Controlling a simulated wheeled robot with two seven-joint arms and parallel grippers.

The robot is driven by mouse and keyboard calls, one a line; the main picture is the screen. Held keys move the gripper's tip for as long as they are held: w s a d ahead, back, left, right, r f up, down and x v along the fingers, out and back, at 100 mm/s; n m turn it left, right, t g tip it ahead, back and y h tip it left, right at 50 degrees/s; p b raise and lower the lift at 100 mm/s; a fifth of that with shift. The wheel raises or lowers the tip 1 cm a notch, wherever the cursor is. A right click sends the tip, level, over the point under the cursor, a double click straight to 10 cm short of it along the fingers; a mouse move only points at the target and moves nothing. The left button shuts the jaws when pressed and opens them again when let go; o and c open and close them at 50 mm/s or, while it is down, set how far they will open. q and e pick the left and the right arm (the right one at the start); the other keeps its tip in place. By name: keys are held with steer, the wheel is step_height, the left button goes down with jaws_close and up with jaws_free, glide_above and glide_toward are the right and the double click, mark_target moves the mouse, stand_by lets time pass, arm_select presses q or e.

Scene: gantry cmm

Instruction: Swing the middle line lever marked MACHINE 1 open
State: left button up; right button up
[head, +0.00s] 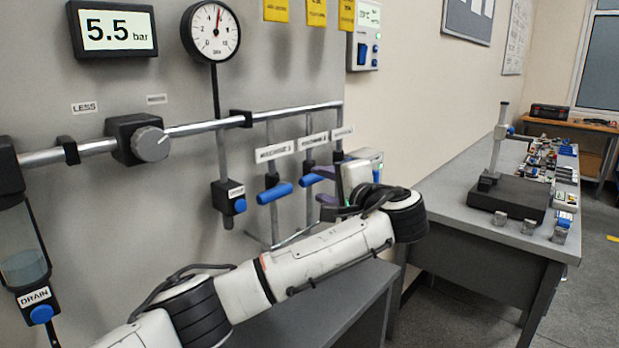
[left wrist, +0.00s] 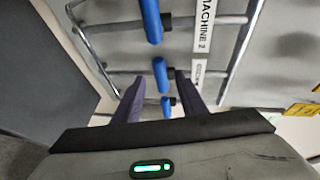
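The middle line's blue lever (head: 311,179) lies roughly crosswise to its vertical pipe, below a white label (head: 313,141) too small to read surely. In the left wrist view this lever (left wrist: 160,75) is in the middle of three. My left gripper (head: 329,186) is at the lever's right in the head view, partly hidden by my own arm. In the left wrist view its two dark purple fingers (left wrist: 158,76) are open, with the middle lever appearing between their tips and a gap on each side. Contact is not visible. My right gripper is not in view.
A neighbouring blue lever (head: 275,193) sits left of the middle one; its label (left wrist: 205,25) reads MACHINE 2. A third lever (left wrist: 166,105) lies beyond. A horizontal pipe (head: 200,126) runs above. A grey bench (head: 470,222) stands right.

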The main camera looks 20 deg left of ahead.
mark_target(312, 181)
arm_select(q)
steer(key=p+x, duration=0.1)
steer(key=x, duration=0.6)
steer(key=shift+w+a+f, duration=0.1)
steer(key=shift+w, duration=0.05)
jaws_close()
